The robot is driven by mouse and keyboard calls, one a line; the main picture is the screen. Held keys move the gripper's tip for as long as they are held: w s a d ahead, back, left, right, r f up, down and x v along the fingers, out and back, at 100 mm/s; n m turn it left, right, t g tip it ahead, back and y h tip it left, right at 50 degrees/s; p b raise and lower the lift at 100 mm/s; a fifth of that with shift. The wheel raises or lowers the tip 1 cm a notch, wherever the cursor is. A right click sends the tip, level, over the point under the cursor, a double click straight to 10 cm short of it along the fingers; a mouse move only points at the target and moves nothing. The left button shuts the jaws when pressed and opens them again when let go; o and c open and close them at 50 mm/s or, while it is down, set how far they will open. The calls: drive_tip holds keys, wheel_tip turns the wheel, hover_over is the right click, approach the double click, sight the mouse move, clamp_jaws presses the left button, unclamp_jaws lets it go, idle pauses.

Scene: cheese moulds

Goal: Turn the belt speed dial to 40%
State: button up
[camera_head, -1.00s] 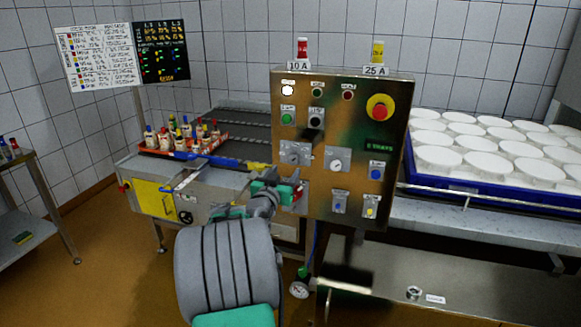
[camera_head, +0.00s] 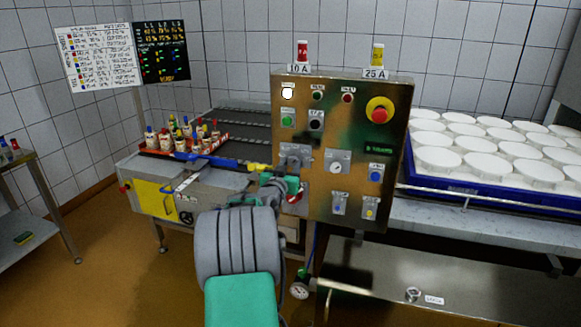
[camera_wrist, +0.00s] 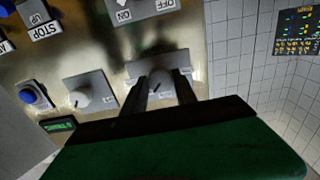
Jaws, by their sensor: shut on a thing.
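The control panel (camera_head: 345,105) is a steel box with buttons, lamps and dials. My gripper (camera_head: 296,160) reaches its lower left part from below. In the wrist view, turned upside down, the two dark fingers of my gripper (camera_wrist: 163,88) stand on either side of a grey dial (camera_wrist: 158,76) on a grey plate and are shut on it. A dark pointer mark shows on its face. A second, pale dial (camera_head: 337,168) sits beside it and is free; it also shows in the wrist view (camera_wrist: 95,97). The scale marks and names of both dials are too small to read.
A red emergency button (camera_head: 379,109) and a blue button (camera_head: 375,176) sit to the right. A red-handled switch (camera_head: 297,194) is close below my gripper. An orange tray (camera_head: 222,139) of bottles stands left; a blue tray (camera_head: 480,191) of white moulds stands right.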

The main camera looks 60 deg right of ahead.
clamp_jaws()
drive_tip(key=shift+n, duration=0.3)
drive_tip(key=n+b, duration=0.2)
drive_tip(key=n, duration=0.1)
drive_tip(key=shift+f, duration=0.15)
drive_tip(key=n+b, duration=0.1)
drive_tip(key=n, duration=0.3)
drive_tip(key=shift+s+b, duration=0.1)
drive_tip(key=shift+b, duration=0.2)
drive_tip(key=n, duration=1)
drive_tip(key=shift+r+p, duration=0.2)
drive_tip(key=shift+p, duration=0.15)
